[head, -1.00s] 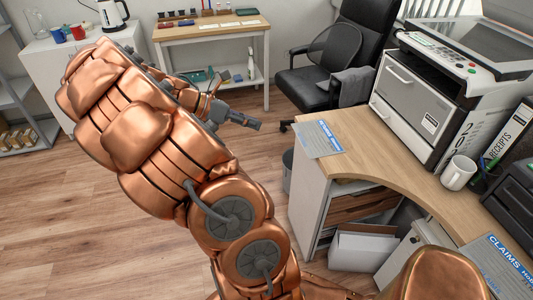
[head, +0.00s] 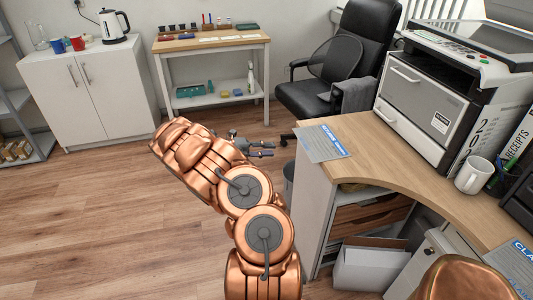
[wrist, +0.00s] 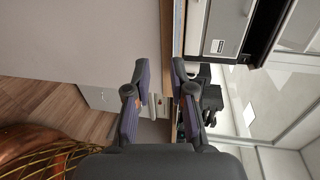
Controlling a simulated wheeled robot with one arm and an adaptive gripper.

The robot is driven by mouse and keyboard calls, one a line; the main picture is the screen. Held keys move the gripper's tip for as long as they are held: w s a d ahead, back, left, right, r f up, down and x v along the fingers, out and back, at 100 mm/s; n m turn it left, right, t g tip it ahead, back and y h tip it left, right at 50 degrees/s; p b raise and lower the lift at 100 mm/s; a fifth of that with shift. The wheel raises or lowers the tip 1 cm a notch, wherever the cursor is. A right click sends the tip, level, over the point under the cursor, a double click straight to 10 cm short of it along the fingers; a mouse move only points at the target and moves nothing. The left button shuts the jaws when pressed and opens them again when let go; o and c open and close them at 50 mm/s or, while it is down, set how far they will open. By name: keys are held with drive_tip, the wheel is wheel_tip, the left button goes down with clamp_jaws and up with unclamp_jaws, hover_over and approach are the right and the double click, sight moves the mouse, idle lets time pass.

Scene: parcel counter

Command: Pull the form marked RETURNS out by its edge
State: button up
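A sheet with a blue heading band (head: 322,143) lies at the left corner of the curved wooden desk, its near-left edge at or over the desk edge. Its heading is too small to read surely. Another blue-headed form (head: 515,268) at the lower right reads CLAIMS in part. My gripper (head: 268,149) is left of the desk corner, apart from the sheet. In the wrist view my gripper (wrist: 158,75) shows two dark fingers spread apart with nothing held between them. No form can be made out clearly in the wrist view.
A printer (head: 424,106), a white mug (head: 471,176) and a RECEIPTS binder (head: 518,138) stand on the desk. A black chair (head: 340,65) is behind its left corner. The floor (head: 90,220) at left is clear.

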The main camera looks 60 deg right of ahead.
drive_tip(key=b, duration=0.4)
approach(302, 144)
drive_tip(key=shift+s+d+f, duration=0.85)
drive_tip(key=shift+s+f, duration=0.2)
drive_tip(key=shift+s+d+r+p, duration=0.15)
drive_tip(key=shift+s+d+p, duration=0.45)
drive_tip(key=shift+s+d, duration=1.5)
drive_tip(key=shift+s+a, duration=0.1)
clamp_jaws()
